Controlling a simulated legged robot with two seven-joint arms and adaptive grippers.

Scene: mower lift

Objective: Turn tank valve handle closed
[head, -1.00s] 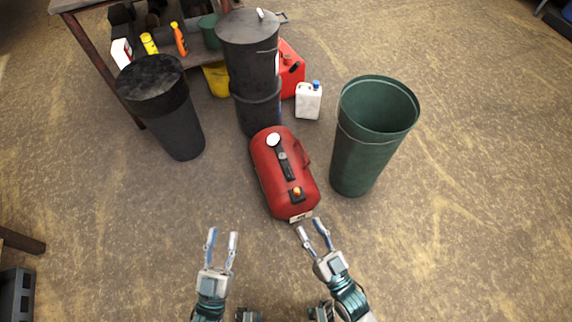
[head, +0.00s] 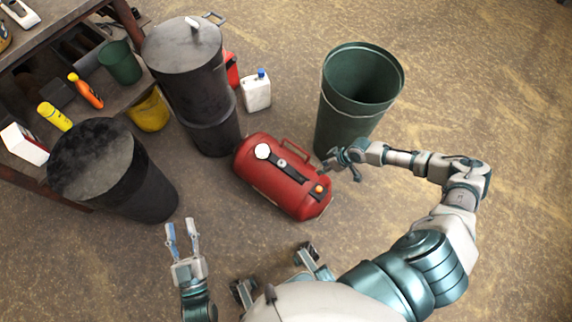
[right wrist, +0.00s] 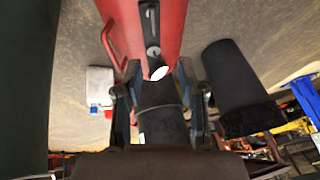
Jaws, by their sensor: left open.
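The red tank (head: 275,178) lies on the floor, with a dark strip, a white round gauge (head: 263,151) and an orange-topped valve handle (head: 319,189) near its right end. My right gripper (head: 343,168) hangs just above and right of that end, near the valve. In the right wrist view its fingers (right wrist: 157,82) are spread with nothing seen gripped; the tank (right wrist: 170,25) and gauge (right wrist: 159,73) show beyond them, and the orange valve is not visible there. My left gripper (head: 182,232) is open and empty, left of the tank and apart from it.
A green bin (head: 340,120) stands close behind my right gripper. Black bins (head: 150,185) (head: 190,85), a white jug (head: 256,93) and a cluttered shelf (head: 110,95) are at the left and back. The floor on the right is clear.

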